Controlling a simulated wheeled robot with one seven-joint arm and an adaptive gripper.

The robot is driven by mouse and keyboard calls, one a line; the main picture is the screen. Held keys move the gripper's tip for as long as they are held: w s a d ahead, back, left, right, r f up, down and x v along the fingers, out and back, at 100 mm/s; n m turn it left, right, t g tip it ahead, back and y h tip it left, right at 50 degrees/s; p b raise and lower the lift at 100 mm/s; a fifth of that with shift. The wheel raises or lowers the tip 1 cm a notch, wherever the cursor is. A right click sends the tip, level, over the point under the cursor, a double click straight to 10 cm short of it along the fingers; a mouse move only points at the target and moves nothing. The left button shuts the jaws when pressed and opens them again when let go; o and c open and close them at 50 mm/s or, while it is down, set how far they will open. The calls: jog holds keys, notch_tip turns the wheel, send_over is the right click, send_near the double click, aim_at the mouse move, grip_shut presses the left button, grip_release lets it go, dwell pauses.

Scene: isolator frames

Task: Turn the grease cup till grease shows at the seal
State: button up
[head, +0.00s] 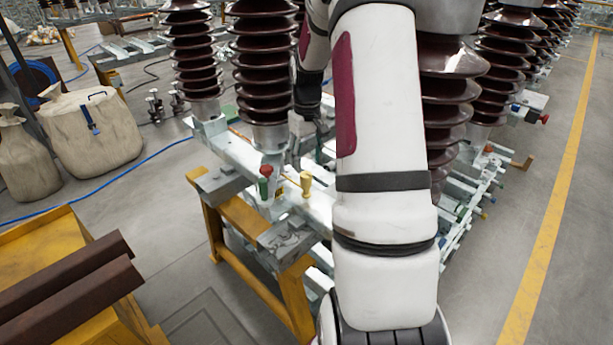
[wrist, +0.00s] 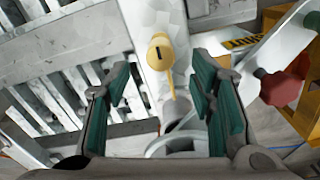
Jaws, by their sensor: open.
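In the wrist view my gripper (wrist: 160,85) is open, with a green-padded finger on each side and nothing held between them. A yellow piece (wrist: 160,52) with a round head, a dark slot and a thin stem lies in the gap, near the fingertips. A grey round, cup-like fitting (wrist: 180,145) shows lower between the fingers, partly cut off by the gripper body. I cannot tell for sure which is the grease cup. No grease can be made out.
A red knob (wrist: 284,82) sits right of the fingers. In the head view a red-and-green handle (head: 265,182) and a yellow peg (head: 306,184) stand on the isolator frame (head: 240,150). Brown insulators (head: 265,60) rise behind. Open floor lies left, with sacks (head: 95,130).

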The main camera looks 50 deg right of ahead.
aim_at(307, 175)
notch_tip(307, 175, down, 6)
jog(key=shift+f, duration=0.25)
jog(key=c, duration=1.2)
